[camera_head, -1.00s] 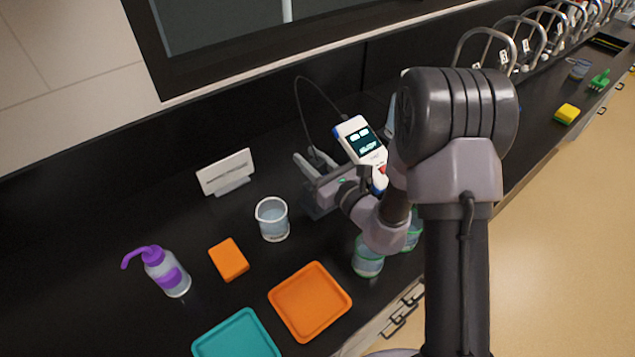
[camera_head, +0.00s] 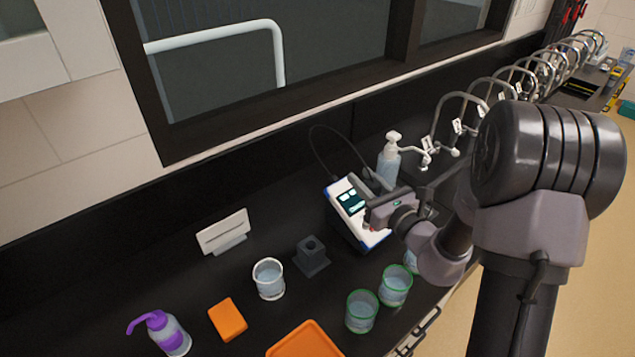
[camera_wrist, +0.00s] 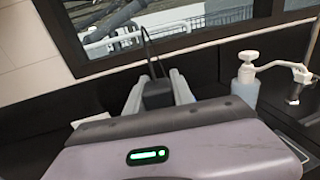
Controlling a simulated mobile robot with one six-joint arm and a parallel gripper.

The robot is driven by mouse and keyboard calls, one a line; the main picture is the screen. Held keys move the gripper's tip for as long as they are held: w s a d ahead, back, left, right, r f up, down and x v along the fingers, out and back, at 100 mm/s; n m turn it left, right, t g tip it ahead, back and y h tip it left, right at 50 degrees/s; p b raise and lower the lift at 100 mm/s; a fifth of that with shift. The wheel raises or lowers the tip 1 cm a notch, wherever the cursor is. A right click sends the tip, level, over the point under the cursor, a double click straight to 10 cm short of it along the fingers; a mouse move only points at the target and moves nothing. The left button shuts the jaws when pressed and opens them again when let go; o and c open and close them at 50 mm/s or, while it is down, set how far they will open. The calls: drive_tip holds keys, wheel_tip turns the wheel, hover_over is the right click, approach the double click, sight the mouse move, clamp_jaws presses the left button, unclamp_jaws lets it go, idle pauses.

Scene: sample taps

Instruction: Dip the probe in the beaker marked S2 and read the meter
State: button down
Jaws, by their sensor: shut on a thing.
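My gripper (camera_head: 366,184) is shut on the black probe (camera_wrist: 157,94), high over the bench beside the meter. A thin cable runs up from the probe. The white and blue meter (camera_head: 345,213) lies on the bench with a lit screen, too small to read. Green-rimmed beakers stand near the front edge: one (camera_head: 362,312), a second (camera_head: 396,286) and another partly hidden behind my arm (camera_head: 410,260). No S2 marking is legible. A black probe holder (camera_head: 311,257) stands empty left of the meter. The probe's tip is hidden.
A white-rimmed beaker (camera_head: 269,280), orange block (camera_head: 228,320), purple wash bottle (camera_head: 162,334) and orange tray (camera_head: 305,342) are to the left. A white sign (camera_head: 223,233) stands behind. A pump bottle (camera_head: 389,160) and taps (camera_head: 455,122) are at the back right.

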drive_tip(key=s+d+r+m+t+h+p, duration=0.1)
drive_tip(key=s+d+h, duration=0.1)
drive_tip(key=d, duration=0.5)
drive_tip(key=s+d+r+m+h+p, duration=0.1)
drive_tip(key=s+d+p, duration=0.1)
drive_tip(key=d, duration=0.6)
drive_tip(key=shift+h, duration=0.3)
wheel_tip(320, 180, down, 5)
drive_tip(key=b, duration=0.4)
drive_tip(key=shift+r, duration=0.1)
drive_tip(key=shift+b, duration=0.35)
drive_tip(key=shift+f+b, duration=0.6)
drive_tip(key=shift+f, duration=0.2)
wheel_tip(320, 180, down, 7)
drive_tip(key=b, duration=0.6)
idle(0.7)
